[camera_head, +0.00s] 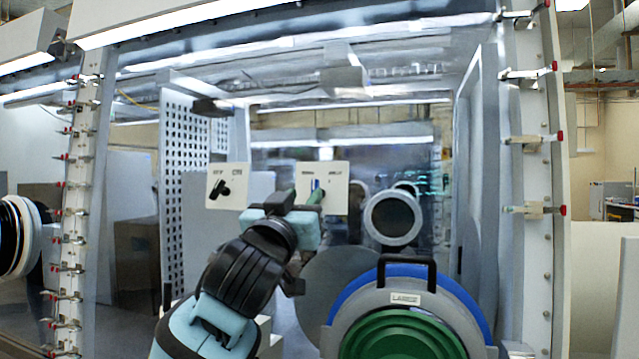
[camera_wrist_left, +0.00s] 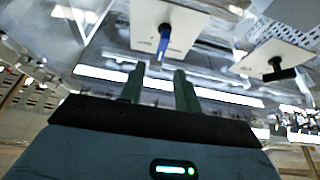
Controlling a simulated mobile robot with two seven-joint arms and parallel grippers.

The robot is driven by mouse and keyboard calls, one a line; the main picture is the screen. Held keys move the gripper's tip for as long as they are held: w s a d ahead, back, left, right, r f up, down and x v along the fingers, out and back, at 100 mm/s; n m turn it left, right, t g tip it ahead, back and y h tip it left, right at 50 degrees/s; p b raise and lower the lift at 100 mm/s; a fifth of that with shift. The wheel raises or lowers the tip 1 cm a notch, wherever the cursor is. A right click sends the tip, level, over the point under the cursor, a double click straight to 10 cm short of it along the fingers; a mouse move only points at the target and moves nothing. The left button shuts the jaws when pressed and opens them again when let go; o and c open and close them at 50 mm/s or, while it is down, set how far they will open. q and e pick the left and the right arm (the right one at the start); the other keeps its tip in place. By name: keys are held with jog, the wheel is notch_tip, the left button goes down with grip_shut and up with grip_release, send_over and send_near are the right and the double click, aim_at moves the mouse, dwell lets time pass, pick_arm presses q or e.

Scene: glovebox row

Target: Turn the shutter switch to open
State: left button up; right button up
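A pale switch plate (camera_head: 336,180) with a blue handle (camera_head: 315,184) is at the centre of the head view. The blue handle (camera_wrist_left: 163,42) points roughly toward the camera in the left wrist view. A second plate (camera_head: 239,181) with a black tilted handle (camera_head: 219,188) is to its left; its black handle (camera_wrist_left: 280,71) shows at the right of the wrist view. The plate labels are too small to read, so which is the shutter switch is unclear. My left gripper (camera_wrist_left: 159,76) is open and empty, its two green fingers apart, short of the blue handle. My right gripper is out of view.
A round green port (camera_head: 405,335) with a blue ring and a black handle stands at the lower right. A grey round port (camera_head: 392,217) is behind it. Clamped frame posts (camera_head: 531,150) edge the glovebox. A perforated panel (camera_head: 185,150) stands at left.

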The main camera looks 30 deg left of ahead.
aim_at(314, 184)
pick_arm(q)
jog(key=shift+x, duration=3.85)
jog(key=shift+f, duration=0.1)
grip_shut()
